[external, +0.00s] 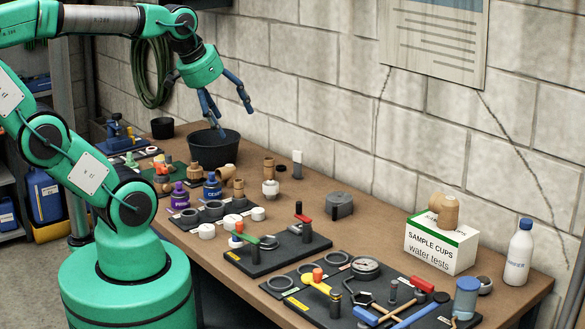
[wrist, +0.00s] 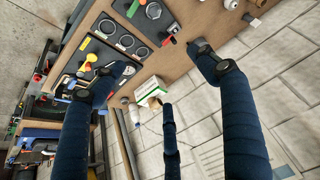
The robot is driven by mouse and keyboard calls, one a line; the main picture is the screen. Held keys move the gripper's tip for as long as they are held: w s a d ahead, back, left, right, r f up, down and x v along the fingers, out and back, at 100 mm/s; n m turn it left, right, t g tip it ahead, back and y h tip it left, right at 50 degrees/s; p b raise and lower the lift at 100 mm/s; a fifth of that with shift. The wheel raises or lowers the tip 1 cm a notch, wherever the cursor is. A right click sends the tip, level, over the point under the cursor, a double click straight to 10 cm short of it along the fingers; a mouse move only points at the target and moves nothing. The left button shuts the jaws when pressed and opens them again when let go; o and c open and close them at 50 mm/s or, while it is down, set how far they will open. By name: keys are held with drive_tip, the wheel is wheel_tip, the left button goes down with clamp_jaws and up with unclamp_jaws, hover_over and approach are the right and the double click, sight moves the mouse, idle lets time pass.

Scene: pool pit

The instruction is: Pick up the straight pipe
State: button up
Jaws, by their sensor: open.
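I cannot tell for certain which thing is the straight pipe. Several tan, pipe-like pieces are in the external view: an upright one (external: 269,168) at mid-table, another (external: 239,188) nearer the front, and rounded tan pieces (external: 446,210) on top of the sample cups box (external: 437,248). My gripper (external: 234,118) is open and empty, high above the back left of the table, over the black bucket (external: 213,148). In the wrist view my gripper's fingers (wrist: 160,60) are spread wide with nothing between them.
The table (external: 357,215) carries black mats with rings, valves and tools. A gauge (external: 365,267), red-handled valves and blue-handled pliers crowd the front. A white bottle (external: 520,252) stands at the right end. The block wall (external: 330,100) closes off the back.

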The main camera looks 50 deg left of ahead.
drive_tip(key=c, duration=0.5)
drive_tip(key=shift+c, duration=0.2)
